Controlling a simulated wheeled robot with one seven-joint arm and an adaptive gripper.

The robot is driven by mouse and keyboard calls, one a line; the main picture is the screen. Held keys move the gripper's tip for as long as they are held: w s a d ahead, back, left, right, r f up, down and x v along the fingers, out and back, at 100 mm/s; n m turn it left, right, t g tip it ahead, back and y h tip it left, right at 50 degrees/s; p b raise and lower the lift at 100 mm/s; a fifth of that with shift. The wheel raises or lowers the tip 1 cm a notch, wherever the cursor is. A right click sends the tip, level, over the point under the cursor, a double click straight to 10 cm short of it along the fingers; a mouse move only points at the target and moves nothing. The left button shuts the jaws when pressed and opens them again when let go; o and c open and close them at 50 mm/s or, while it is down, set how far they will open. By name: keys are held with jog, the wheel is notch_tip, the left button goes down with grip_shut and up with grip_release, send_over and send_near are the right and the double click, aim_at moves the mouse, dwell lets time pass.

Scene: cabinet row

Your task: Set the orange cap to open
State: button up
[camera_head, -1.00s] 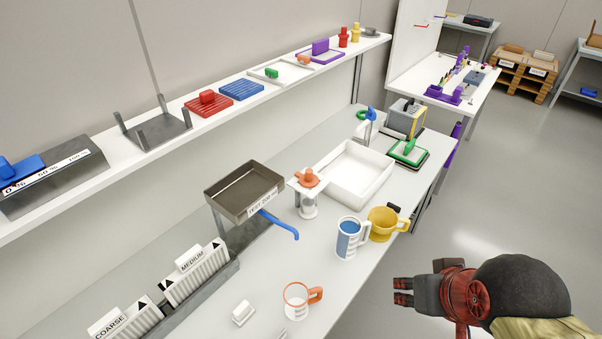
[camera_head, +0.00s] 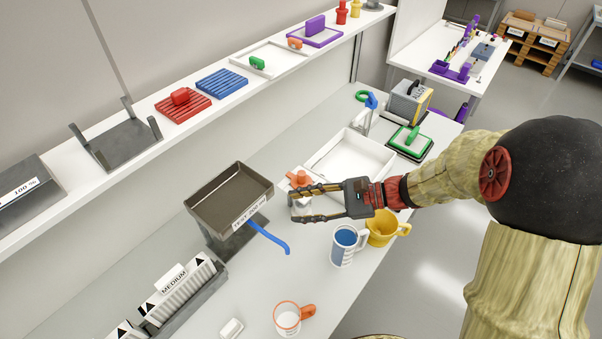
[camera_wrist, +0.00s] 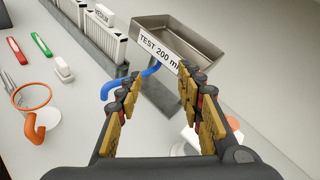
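The orange cap (camera_head: 299,178) sits on a white stand with a clear container, behind my gripper in the head view. Part of the cap and most of the stand are hidden by my fingers. In the wrist view the orange cap (camera_wrist: 233,123) shows at the right, outside the right finger and partly covered by it. My gripper (camera_head: 292,203) is open and empty, its fingers pointing left in front of the stand. In the wrist view the open gripper (camera_wrist: 160,82) faces the grey tray's support; the cap is not between the fingers.
The grey TEST 200 ml tray (camera_head: 232,201) with its blue spout handle (camera_head: 270,238) stands left of my fingertips. A blue-and-white mug (camera_head: 344,246) and a yellow mug (camera_head: 382,227) stand below my gripper. An orange-handled cup (camera_head: 288,318) is nearer. A white basin (camera_head: 382,160) lies behind.

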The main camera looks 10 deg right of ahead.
aim_at(301, 176)
jog(key=w+d+f+m+t, duration=0.6)
jog(key=w+d+m+t, duration=0.15)
jog(key=w+m, duration=0.2)
jog(key=shift+y, duration=0.3)
jog(key=x, duration=0.4)
jog(key=b+x, duration=0.1)
jog(key=x, duration=0.3)
jog(key=shift+w+d+r, duration=0.1)
jog(key=shift+w, duration=0.25)
grip_shut()
